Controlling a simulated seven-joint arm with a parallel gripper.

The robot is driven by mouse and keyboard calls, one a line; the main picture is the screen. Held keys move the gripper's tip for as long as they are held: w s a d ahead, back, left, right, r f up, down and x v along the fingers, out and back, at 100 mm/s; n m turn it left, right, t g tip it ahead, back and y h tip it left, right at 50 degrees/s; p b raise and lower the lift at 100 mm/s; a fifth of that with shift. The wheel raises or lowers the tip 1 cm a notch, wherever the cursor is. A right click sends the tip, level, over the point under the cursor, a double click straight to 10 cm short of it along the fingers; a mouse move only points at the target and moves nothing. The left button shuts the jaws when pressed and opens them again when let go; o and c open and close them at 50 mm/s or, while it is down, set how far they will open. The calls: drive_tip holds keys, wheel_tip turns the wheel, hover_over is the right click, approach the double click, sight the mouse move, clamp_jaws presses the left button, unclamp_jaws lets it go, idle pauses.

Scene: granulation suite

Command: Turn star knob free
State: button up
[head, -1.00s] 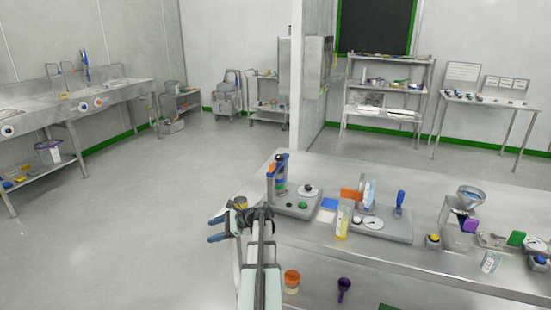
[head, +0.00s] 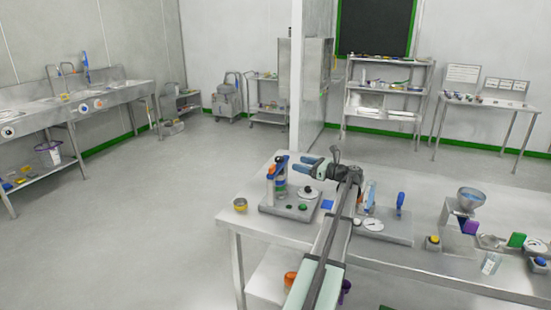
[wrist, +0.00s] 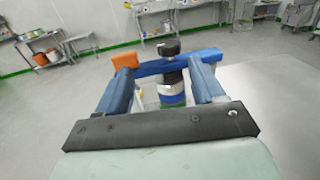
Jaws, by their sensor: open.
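A small press-like stand (head: 270,187) is at the left of the metal bench in the head view, with a blue and orange top. In the wrist view a black knob (wrist: 169,48) sits above a blue bar (wrist: 208,55) with an orange end (wrist: 125,60). It may be the star knob; its lobes are too small to tell. A column with blue, white and green bands (wrist: 172,93) stands below it. My gripper (head: 304,163) is open and empty, its blue fingers pointing left toward the stand's top. In the wrist view the knob shows between and beyond the fingertips, apparently apart from them.
A yellow cup (head: 240,204) stands on the bench's left corner. A blue-handled tool (head: 400,203) and a metal funnel (head: 471,197) stand to the right. My arm crosses the bench and hides things behind it. The floor left of the bench is clear.

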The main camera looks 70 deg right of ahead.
sight(276, 157)
drive_tip(key=w+d, duration=0.1)
drive_tip(key=w, duration=0.3)
drive_tip(key=w+d, duration=0.1)
drive_tip(key=w, duration=0.3)
drive_tip(key=w+d, duration=0.1)
drive_tip(key=w, duration=0.4)
drive_tip(key=shift+d+f, duration=0.15)
drive_tip(key=shift+f, duration=0.15)
drive_tip(key=shift+c, duration=0.3)
drive_tip(key=c, duration=0.9)
